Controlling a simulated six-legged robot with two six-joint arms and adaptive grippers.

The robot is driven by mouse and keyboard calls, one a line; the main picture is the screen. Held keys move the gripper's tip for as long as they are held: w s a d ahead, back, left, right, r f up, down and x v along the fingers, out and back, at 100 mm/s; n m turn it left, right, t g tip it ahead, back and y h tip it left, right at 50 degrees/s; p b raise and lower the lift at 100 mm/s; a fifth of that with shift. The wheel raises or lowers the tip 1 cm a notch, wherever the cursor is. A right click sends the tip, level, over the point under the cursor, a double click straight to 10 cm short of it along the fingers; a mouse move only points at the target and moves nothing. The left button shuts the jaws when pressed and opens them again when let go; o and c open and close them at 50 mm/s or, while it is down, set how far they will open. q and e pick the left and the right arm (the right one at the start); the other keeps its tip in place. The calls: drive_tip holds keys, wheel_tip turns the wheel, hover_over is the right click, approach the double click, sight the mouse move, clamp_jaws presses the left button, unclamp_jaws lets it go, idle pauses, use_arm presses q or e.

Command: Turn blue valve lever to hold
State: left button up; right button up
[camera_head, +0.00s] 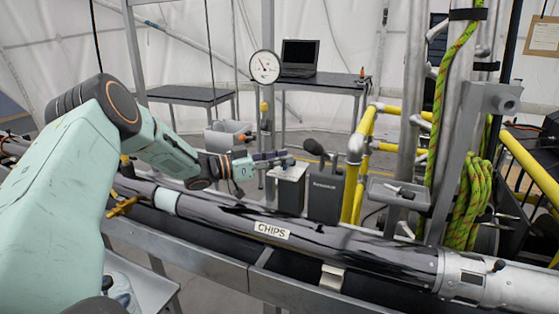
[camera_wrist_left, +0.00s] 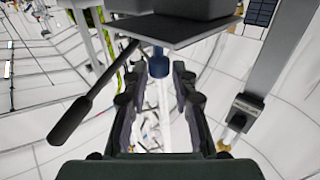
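My left gripper (camera_head: 272,161) reaches in from the left, above the long dark pipe. In the left wrist view its two fingers (camera_wrist_left: 157,95) are apart, with a gap between them. A small blue cylindrical part (camera_wrist_left: 158,65) shows in that gap, beyond or near the fingertips, under a grey plate. I cannot tell whether it is the blue valve lever or whether the fingers touch it. No blue lever stands out clearly in the head view; the gripper may hide it. My right gripper is not in view.
The pipe labelled CHIPS (camera_head: 272,230) crosses the front. A dark box (camera_head: 325,194) stands right of the gripper; a black-gripped lever (camera_wrist_left: 70,120) shows at left in the wrist view. A gauge (camera_head: 265,67), yellow rails (camera_head: 357,150) and green rope (camera_head: 470,205) stand nearby.

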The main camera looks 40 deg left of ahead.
use_arm(q)
drive_tip(key=shift+o, duration=1.3)
drive_tip(key=shift+f, duration=0.15)
drive_tip(key=v, duration=0.7)
drive_tip(key=shift+s+a, duration=0.15)
drive_tip(key=shift+s, duration=0.05)
drive_tip(key=shift+s, duration=0.1)
